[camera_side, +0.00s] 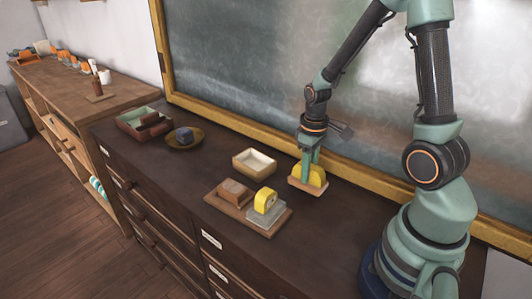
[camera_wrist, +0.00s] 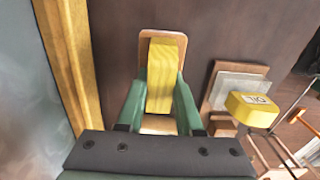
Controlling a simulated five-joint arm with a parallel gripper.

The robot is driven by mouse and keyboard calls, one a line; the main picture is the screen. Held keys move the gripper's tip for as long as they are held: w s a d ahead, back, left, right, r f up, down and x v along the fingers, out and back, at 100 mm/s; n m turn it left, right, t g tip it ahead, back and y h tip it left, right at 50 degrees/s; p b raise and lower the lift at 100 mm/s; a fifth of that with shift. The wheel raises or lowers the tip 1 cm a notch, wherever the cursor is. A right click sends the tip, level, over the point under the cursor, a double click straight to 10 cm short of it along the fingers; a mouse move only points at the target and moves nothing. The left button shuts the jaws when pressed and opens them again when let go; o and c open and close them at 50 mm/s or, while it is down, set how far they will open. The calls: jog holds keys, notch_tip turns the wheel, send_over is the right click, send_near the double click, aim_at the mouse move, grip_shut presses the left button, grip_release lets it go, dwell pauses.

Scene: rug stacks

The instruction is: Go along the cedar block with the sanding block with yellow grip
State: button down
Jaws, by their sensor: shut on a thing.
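My gripper (camera_side: 309,165) is shut on the yellow grip of a sanding block (camera_side: 310,186) with a flat tan base. In the wrist view the sanding block (camera_wrist: 161,75) sits between the two green fingers (camera_wrist: 158,100). Its base is at or just above the dark cabinet top; I cannot tell if it touches. A reddish-brown block (camera_side: 235,190), perhaps the cedar block, lies on a wooden board (camera_side: 247,226) left of my gripper. Beside it on the board is another yellow-topped block (camera_side: 267,201) with a grey base, seen also in the wrist view (camera_wrist: 252,108).
A cream open box (camera_side: 254,164) stands behind the board. A brown dish (camera_side: 184,143) with a blue-grey piece and a green box (camera_side: 145,122) with brown blocks are farther left. The chalkboard's yellow frame (camera_side: 345,165) runs close behind my gripper. The cabinet's front right is bare.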

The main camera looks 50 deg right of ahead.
jog(key=shift+r, duration=0.1)
notch_tip(320, 180, up, 14)
jog(key=f, duration=0.1)
jog(key=w+a, duration=1)
jog(key=a, duration=0.5)
jog(key=f, duration=0.4)
jog(key=shift+s+d+f, duration=0.2)
jog(key=shift+d+f, duration=0.05)
jog(key=shift+f, duration=0.05)
jog(key=shift+f, duration=2.7)
